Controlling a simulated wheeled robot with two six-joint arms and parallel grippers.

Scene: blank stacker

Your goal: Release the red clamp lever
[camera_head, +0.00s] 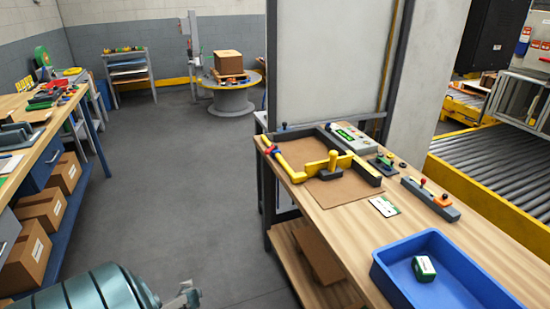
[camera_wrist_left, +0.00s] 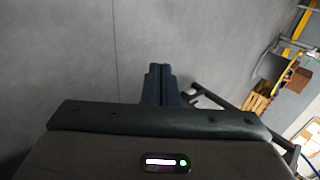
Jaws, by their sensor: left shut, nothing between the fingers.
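A yellow bar with a red and blue collar (camera_head: 271,149) runs along the left edge of the stacking fixture on the wooden bench. A small red-knobbed lever (camera_head: 421,184) stands on a dark grey bar (camera_head: 430,198) further right, beside an orange part. I cannot tell for sure which is the red clamp lever. My left gripper (camera_head: 188,294) is low at the bottom of the head view, over the floor, left of the bench and well apart from both. In the left wrist view its fingers (camera_wrist_left: 160,84) are together and empty. My right gripper is not in view.
The fixture holds a brown sheet (camera_head: 338,190) under a yellow arm with a knob (camera_head: 333,160). A control box (camera_head: 350,137) stands behind. A blue tray (camera_head: 395,279) holds a green-white item (camera_head: 424,268). The grey floor (camera_head: 190,180) left of the bench is clear.

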